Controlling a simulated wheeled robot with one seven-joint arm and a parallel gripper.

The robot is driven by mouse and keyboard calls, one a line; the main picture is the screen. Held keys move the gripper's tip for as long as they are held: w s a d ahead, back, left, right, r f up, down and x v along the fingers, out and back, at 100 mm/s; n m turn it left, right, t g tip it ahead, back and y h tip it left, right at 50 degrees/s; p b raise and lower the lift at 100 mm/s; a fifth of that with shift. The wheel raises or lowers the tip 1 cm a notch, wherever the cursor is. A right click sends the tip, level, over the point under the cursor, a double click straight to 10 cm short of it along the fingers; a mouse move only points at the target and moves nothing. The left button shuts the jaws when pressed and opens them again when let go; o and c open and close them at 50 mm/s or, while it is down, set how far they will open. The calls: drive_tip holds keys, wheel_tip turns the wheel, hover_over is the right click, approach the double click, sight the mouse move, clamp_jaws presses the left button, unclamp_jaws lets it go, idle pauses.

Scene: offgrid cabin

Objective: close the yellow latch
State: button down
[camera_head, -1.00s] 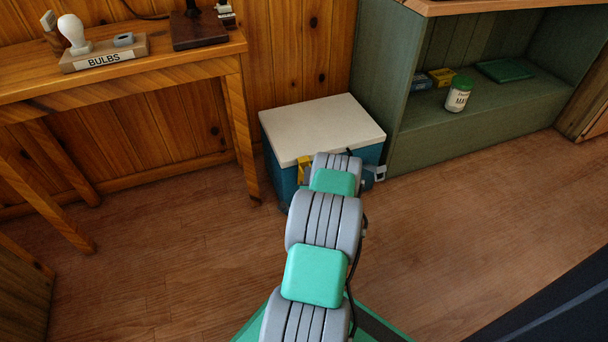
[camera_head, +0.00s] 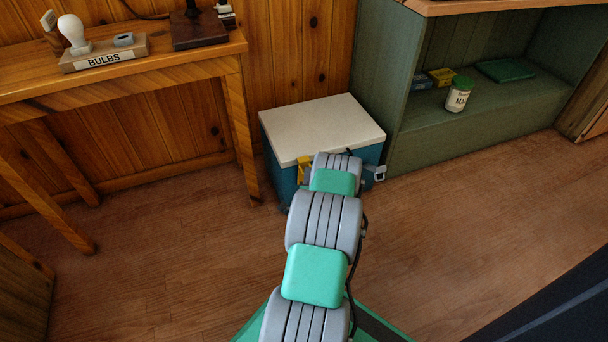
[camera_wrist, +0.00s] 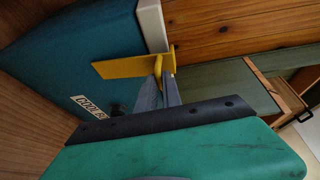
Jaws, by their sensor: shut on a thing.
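A blue cooler with a white lid (camera_head: 322,128) stands on the floor against the wood wall, its lid down. The yellow latch (camera_head: 303,165) is at the upper front edge of the cooler, partly hidden by my arm. In the wrist view, the yellow latch (camera_wrist: 120,67) sticks out from the blue cooler body (camera_wrist: 85,45) near the lid rim (camera_wrist: 152,25). My gripper (camera_wrist: 162,75) has its fingertips together on the latch's outer end. Whether the latch is hooked to the lid cannot be told.
A green shelf (camera_head: 425,125) stands close on the right, and a wooden table (camera_head: 150,68) on the left. The wooden floor (camera_head: 180,265) in front is clear.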

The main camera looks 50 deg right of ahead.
drive_tip(key=shift+f, duration=0.1)
drive_tip(key=shift+w+d+r+p, duration=0.15)
drive_tip(key=shift+w+r+p, duration=0.25)
drive_tip(key=shift+p, duration=0.4)
drive_tip(key=shift+w+d+r+p, duration=0.15)
drive_tip(key=shift+w+d+p, duration=0.15)
drive_tip(key=shift+p, duration=0.1)
drive_tip(key=c, duration=1.5)
unclamp_jaws()
drive_tip(key=shift+c, duration=0.2)
